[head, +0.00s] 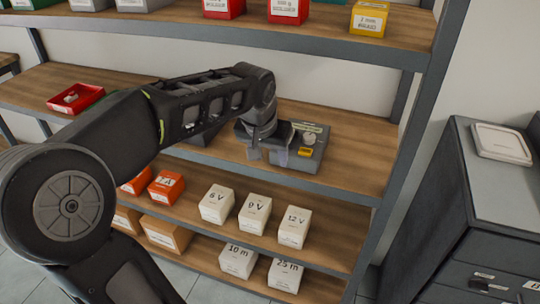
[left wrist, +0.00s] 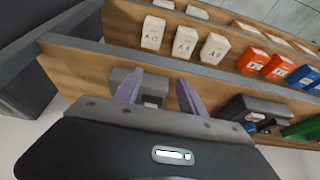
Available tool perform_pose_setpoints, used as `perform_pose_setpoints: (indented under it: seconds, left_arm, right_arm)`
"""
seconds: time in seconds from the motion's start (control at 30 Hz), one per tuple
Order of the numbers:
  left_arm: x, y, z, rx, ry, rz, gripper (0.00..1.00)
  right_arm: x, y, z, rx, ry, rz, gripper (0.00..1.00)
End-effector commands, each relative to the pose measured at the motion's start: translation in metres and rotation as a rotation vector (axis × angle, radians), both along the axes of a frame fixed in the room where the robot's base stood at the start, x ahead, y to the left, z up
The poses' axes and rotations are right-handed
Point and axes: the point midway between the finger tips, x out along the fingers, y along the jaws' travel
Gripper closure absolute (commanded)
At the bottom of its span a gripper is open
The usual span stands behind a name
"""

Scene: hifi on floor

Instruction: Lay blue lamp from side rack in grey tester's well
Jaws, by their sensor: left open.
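The grey tester (head: 312,166) stands on the middle shelf, with a round white part and a yellow part on top. In the left wrist view the tester (left wrist: 122,76) lies beyond my fingers and is partly covered by them. My left gripper (head: 268,156) is open, fingers down, at the tester's left side; its fingers (left wrist: 158,84) look empty. A dark rack (left wrist: 240,108) sits to the right in the left wrist view, with a small blue thing (left wrist: 267,125), likely the blue lamp. In the head view my arm hides most of this rack. My right gripper is out of view.
White voltage boxes (head: 254,213) and orange boxes (head: 166,187) stand on the shelf below. A red tray (head: 75,98) lies at the left of the middle shelf. The upper shelf (head: 395,51) overhangs behind my arm. Bare wood (head: 352,165) lies right of the tester.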

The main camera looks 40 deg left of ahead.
Motion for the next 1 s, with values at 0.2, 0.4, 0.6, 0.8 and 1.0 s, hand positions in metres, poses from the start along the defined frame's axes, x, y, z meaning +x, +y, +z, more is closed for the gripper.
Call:
perform_pose_setpoints:
  seconds: [0.2, 0.4, 0.6, 0.8, 1.0]
  left_arm:
    - [0.0, 0.0, 0.0, 0.0, 0.0, 0.0, 0.52]
    - [0.0, 0.0, 0.0, 0.0, 0.0, 0.0, 0.52]
    - [0.0, 0.0, 0.0, 0.0, 0.0, 0.0, 0.52]
    - [0.013, -0.019, -0.031, -0.033, 0.016, -0.043, 0.52]
    - [0.035, -0.097, -0.145, -0.166, 0.067, -0.171, 0.52]
  right_arm:
    - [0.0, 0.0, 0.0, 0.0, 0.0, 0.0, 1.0]
    - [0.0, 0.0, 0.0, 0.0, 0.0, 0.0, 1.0]
    - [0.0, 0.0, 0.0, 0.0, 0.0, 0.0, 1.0]
    - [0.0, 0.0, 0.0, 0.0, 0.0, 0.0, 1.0]
    - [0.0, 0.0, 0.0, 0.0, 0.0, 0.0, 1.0]
